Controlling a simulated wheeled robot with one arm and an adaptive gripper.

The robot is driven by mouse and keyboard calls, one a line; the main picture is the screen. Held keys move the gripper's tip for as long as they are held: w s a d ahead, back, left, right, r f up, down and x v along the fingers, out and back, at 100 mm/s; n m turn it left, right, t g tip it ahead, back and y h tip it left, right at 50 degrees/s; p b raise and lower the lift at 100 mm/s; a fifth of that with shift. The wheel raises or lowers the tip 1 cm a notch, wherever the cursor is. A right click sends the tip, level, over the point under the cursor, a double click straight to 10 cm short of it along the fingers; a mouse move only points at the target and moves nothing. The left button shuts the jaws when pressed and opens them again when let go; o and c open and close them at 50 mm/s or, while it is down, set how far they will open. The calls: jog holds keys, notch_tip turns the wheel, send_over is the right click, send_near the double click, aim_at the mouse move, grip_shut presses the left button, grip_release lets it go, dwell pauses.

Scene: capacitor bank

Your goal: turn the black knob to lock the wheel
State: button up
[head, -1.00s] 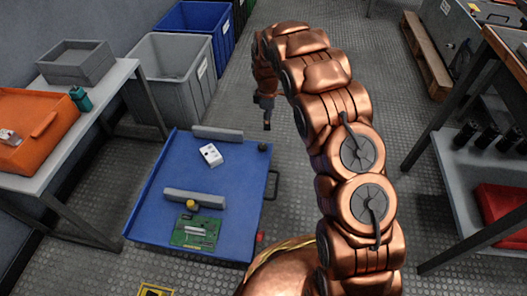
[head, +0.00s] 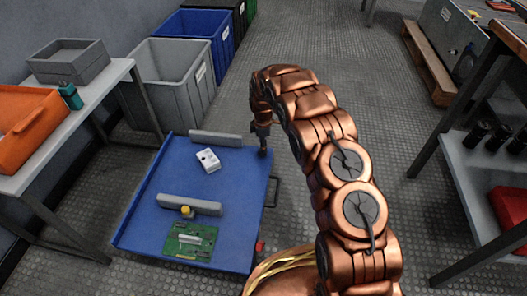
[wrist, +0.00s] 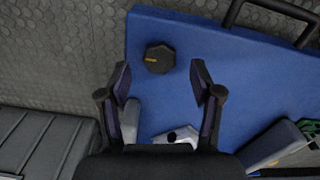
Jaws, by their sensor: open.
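The black knob (wrist: 159,58) is a small many-sided cap with a yellow mark, on a corner of the blue cart top (wrist: 245,75). In the wrist view my gripper (wrist: 160,82) is open, its two fingers apart. The knob appears just beyond the fingertips, roughly centred between them, with no contact visible. In the head view my gripper (head: 263,148) points down at the far right corner of the blue cart top (head: 150,225) and mostly hides the knob. The gap in height between fingertips and knob is hard to judge. No wheel shows.
The cart carries a white box (head: 208,160), a green circuit board (head: 188,242), a yellow knob (head: 186,211) and grey bars (head: 215,138). A cart handle (head: 274,190) is at the right edge. A grey bin (head: 170,75) stands behind.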

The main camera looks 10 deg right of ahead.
notch_tip(320, 180, down, 2)
jog(key=shift+f+b, duration=0.15)
jog(key=shift+b, duration=0.15)
jog(key=c, duration=1.1)
jog(key=shift+s+d, duration=0.1)
jog(key=shift+d, duration=0.05)
jog(key=shift+c, duration=0.2)
jog(key=shift+p, duration=0.3)
